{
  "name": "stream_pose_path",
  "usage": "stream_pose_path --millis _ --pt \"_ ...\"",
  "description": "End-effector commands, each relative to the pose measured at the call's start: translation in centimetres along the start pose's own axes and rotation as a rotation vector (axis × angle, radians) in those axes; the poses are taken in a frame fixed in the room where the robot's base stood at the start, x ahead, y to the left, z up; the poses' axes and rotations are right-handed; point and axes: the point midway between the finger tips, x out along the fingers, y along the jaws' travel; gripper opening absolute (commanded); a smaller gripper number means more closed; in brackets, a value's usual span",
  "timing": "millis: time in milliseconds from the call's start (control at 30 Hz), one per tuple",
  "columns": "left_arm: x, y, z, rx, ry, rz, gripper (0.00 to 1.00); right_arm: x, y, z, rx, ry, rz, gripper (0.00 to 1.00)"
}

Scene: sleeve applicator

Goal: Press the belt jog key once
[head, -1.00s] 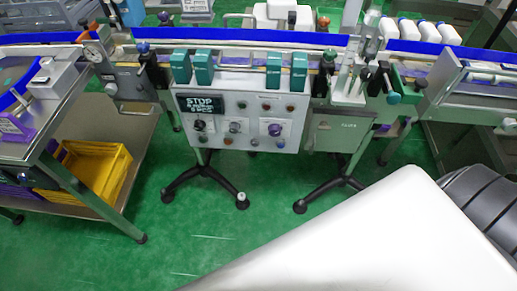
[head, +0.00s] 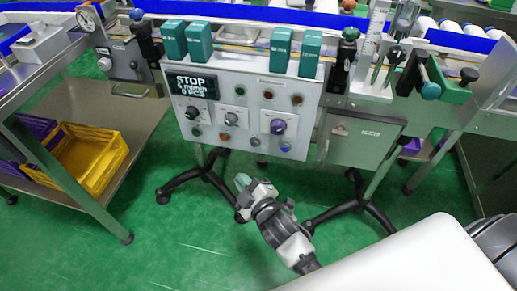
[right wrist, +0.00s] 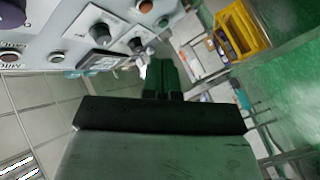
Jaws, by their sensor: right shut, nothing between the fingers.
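The grey control panel (head: 240,92) hangs below the conveyor. It carries a lit display reading STOP (head: 192,84), black knobs, a purple knob (head: 277,126) and several small round buttons. The labels are too small to read, so I cannot tell which is the belt jog key. My right gripper (head: 243,181) is shut and empty, below the panel's lower edge and apart from it in the head view. In the right wrist view its fingers (right wrist: 161,78) point away, with panel knobs and buttons at upper left. My left gripper is not in view.
Teal blocks (head: 281,50) stand along the conveyor above the panel. A grey box (head: 361,139) is right of the panel. A side table with a yellow crate (head: 92,160) below stands at left. Black stand legs (head: 205,183) spread over the green floor.

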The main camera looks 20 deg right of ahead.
Motion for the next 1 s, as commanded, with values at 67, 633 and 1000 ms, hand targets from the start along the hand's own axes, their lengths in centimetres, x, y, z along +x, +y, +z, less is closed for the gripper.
stream_pose_path --millis 67,633,1000 --pt "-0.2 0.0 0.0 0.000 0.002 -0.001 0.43 0.0 0.2 -0.2 -0.004 0.006 0.006 0.00" --pt "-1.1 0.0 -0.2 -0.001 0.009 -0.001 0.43 1.6 1.2 1.0 -0.006 0.005 0.004 0.00" --pt "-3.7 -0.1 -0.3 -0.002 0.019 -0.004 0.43 5.1 3.9 3.5 -0.005 0.004 0.004 0.00"
